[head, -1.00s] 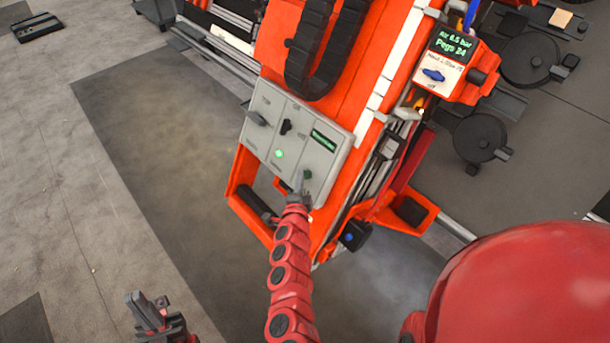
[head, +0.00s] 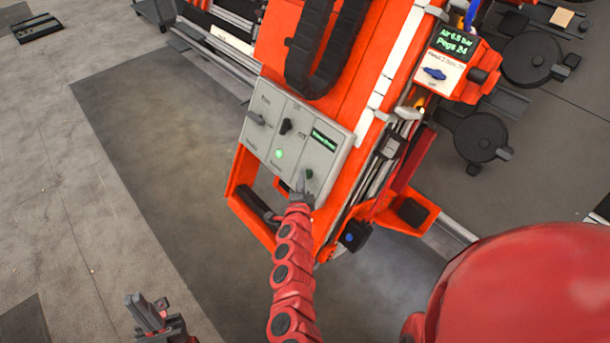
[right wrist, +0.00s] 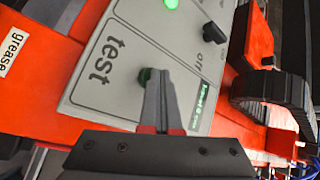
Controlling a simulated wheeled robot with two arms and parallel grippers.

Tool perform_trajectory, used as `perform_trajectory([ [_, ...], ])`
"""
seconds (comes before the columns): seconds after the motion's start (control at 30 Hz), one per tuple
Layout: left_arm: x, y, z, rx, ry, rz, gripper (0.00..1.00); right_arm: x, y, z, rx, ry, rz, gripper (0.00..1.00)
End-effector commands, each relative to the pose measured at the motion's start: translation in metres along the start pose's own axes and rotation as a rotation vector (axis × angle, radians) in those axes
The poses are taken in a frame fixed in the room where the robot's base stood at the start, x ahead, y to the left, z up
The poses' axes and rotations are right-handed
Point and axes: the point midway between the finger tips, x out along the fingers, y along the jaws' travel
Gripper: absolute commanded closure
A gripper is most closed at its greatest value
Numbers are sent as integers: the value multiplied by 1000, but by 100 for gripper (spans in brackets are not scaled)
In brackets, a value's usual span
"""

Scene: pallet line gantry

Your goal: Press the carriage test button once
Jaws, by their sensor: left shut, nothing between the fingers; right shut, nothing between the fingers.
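The grey control panel (head: 335,160) is mounted on the orange machine. My left gripper (head: 148,308) is shut and empty, low at the left, away from the panel.
The panel also carries a lit green lamp (head: 279,154), dark switches (head: 286,126) and a small green display (head: 325,139). A black cable chain (head: 308,60) is above it. An orange box (head: 450,62) reads "Pegs 24".

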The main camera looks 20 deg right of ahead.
Motion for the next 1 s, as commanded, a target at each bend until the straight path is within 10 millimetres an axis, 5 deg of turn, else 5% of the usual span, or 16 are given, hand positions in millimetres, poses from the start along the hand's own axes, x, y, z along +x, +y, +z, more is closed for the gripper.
perform_trajectory([
  [1.0, 11, 0, -2, 0, 0, 0, 100, -13, -10, 9, 0, 1, -1, 100],
])
